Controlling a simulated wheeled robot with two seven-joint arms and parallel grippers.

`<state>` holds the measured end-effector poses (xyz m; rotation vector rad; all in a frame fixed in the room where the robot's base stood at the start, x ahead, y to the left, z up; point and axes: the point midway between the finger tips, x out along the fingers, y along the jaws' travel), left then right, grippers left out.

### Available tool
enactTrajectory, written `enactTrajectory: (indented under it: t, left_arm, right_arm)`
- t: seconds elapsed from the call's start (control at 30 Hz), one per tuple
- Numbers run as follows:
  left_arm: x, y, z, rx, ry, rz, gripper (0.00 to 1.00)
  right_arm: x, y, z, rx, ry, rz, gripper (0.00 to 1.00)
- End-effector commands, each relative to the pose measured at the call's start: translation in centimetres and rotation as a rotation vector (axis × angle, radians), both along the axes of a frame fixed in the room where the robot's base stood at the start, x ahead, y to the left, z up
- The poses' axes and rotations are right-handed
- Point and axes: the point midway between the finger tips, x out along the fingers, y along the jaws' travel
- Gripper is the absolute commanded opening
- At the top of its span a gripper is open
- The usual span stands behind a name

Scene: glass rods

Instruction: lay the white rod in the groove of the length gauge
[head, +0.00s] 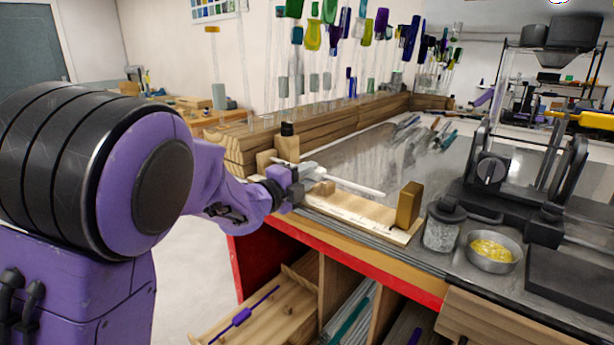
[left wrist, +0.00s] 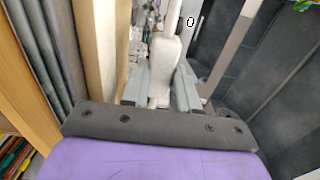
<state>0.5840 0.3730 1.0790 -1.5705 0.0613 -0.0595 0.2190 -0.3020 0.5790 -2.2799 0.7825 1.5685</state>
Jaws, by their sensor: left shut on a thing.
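The white rod (head: 350,182) is a thin pale stick, held out to the right from my left gripper (head: 303,179). The gripper is shut on its left part, and the rod shows over the length gauge. The length gauge (head: 362,211) is a pale wooden board with small wooden blocks and an upright brass-coloured stop at its right end. The rod's right tip is left of the stop. I cannot tell whether the rod touches the blocks. In the left wrist view a white piece (left wrist: 165,62) shows between the fingers (left wrist: 160,90). My right gripper is out of view.
A glass jar (head: 440,228) and a metal bowl with yellow bits (head: 491,250) stand right of the gauge. A dark machine (head: 510,190) is at the right. Loose rods (head: 425,132) lie behind on the metal top. Open drawers (head: 262,312) are below.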

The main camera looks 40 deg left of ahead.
Motion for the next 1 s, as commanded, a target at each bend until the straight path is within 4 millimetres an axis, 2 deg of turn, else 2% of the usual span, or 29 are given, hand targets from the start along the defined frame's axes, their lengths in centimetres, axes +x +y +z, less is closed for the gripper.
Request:
enactTrajectory:
  t: [0.7, 0.73, 0.8, 1.0]
  left_arm:
    - [0.0, 0.0, -0.8, 0.001, -0.001, 0.0, 0.0]
    - [0.0, 0.0, -0.8, 0.001, -0.001, 0.0, 0.35]
    - [0.0, 0.0, -0.8, 0.0, 0.0, 0.0, 0.58]
    - [0.0, -0.1, -1.0, 0.0, 0.006, -0.001, 0.59]
  right_arm:
    - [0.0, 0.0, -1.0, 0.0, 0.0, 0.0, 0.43]
    - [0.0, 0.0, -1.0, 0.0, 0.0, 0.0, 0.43]
    - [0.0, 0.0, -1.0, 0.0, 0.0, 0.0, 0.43]
    - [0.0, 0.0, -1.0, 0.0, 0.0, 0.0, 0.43]
